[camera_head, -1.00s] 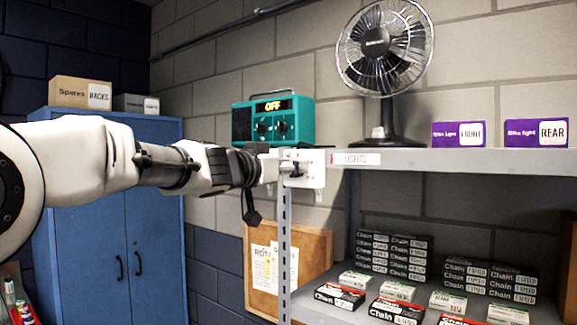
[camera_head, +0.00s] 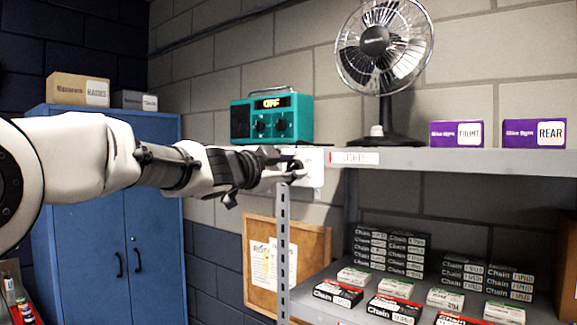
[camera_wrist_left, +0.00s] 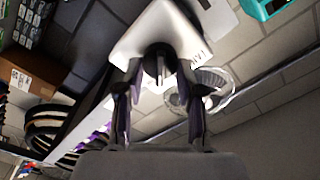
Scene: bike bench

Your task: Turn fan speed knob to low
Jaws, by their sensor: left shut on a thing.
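A white control box (camera_head: 312,167) is fixed at the left end of the upper shelf. In the left wrist view the box (camera_wrist_left: 163,30) fills the top middle, with its dark knob (camera_wrist_left: 158,62) facing me. My left gripper (camera_head: 284,171) reaches the box from the left. In the wrist view the fingers of my left gripper (camera_wrist_left: 160,73) stand on both sides of the knob, shut on it. The knob's pointer and marks are too small to read. The black fan (camera_head: 384,50) stands on the shelf above the box. My right gripper is not in view.
A teal radio (camera_head: 272,118) reading OFF stands behind my left gripper. Two purple light boxes (camera_head: 457,134) sit on the shelf (camera_head: 450,160). A metal post (camera_head: 283,250) runs down below the box. Chain boxes (camera_head: 395,308) fill the lower shelf. A blue cabinet (camera_head: 90,240) stands left.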

